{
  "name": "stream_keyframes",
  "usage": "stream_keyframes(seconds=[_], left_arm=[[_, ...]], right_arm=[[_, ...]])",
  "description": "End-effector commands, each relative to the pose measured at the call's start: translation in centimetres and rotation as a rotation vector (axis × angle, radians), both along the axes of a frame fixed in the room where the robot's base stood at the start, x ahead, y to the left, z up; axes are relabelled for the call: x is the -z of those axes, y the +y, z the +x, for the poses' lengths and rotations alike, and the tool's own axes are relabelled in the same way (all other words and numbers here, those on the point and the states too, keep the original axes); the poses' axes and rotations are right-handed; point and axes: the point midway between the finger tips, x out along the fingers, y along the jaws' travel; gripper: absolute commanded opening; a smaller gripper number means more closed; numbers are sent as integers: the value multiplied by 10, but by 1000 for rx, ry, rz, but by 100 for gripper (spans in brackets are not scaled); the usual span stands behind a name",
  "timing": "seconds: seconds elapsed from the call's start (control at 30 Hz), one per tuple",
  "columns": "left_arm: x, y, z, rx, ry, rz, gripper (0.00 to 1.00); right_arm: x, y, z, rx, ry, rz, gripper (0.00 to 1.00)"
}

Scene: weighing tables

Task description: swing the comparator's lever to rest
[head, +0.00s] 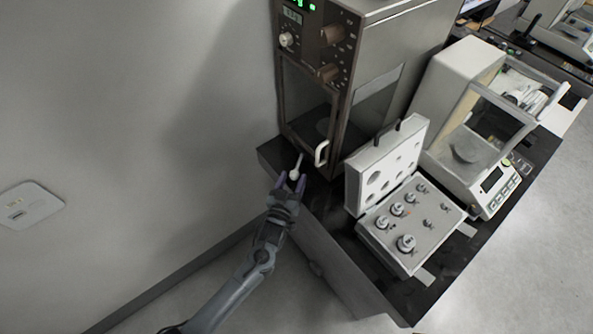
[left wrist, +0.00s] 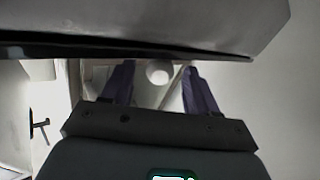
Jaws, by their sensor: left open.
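The comparator (head: 372,70) is a tall cabinet with a brown front, a glass door and several knobs, on the dark table in the head view. Its lever (head: 299,161) is a thin light rod with a white ball knob (head: 294,174) at the end, low at the front of the cabinet. My left gripper (head: 291,180) is open, with one purple finger on each side of the knob. In the left wrist view the white knob (left wrist: 158,73) shows between the two spread fingers. I cannot tell whether either finger touches it. My right gripper is not in view.
A white door handle (head: 321,153) stands close to the right of the lever. An open weight case (head: 432,240) with several metal weights lies to the right on the black table (head: 375,285). A white balance (head: 484,190) stands beyond it. A bare wall (head: 130,110) is at left.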

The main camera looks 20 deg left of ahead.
Motion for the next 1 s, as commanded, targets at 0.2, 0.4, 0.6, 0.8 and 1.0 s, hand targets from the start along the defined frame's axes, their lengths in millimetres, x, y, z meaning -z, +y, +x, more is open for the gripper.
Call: stream_keyframes(seconds=[0.2, 0.4, 0.6, 0.8, 1.0], left_arm=[[1, 1, 31, 0, 0, 0, 59], [1, 2, 44, 0, 1, 0, 59], [1, 2, 46, 0, 2, 0, 59], [1, 2, 46, 0, 2, 0, 50], [1, 2, 45, 0, 1, 0, 19]], right_arm=[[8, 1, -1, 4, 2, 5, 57], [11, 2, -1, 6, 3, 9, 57], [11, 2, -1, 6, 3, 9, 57], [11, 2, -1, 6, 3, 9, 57], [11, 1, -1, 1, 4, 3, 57]])
